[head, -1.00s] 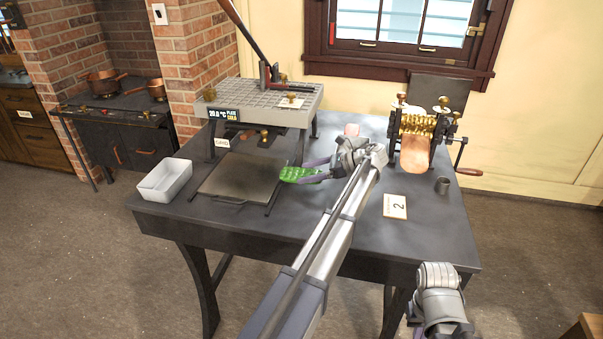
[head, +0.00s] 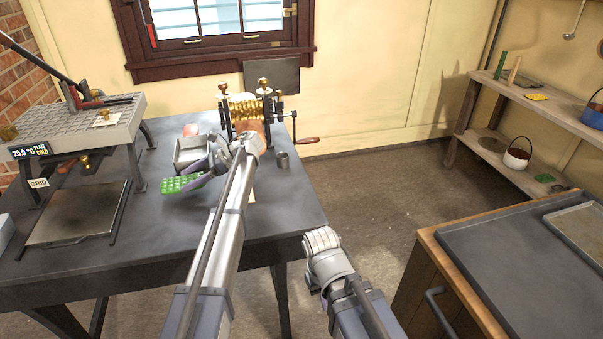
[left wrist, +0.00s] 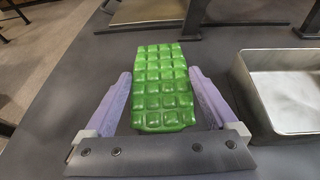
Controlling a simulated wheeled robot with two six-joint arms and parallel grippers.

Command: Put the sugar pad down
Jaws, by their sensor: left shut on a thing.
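The sugar pad is a green block of small bumps (head: 180,183), low over the dark table (head: 290,205), between the press and a grey tray. My left gripper (head: 198,177) is shut on it. In the left wrist view the pad (left wrist: 160,85) lies between the two purple fingers of the left gripper (left wrist: 162,80), and dark table surface shows around it. I cannot tell whether its underside touches the table. My right gripper (head: 325,265) is at the lower middle, off the table's front right; its fingers are not clear to see.
The grey tray (head: 182,158) is just behind the pad; its wall also shows in the left wrist view (left wrist: 240,85). The press with its plate (head: 80,212) stands at left.

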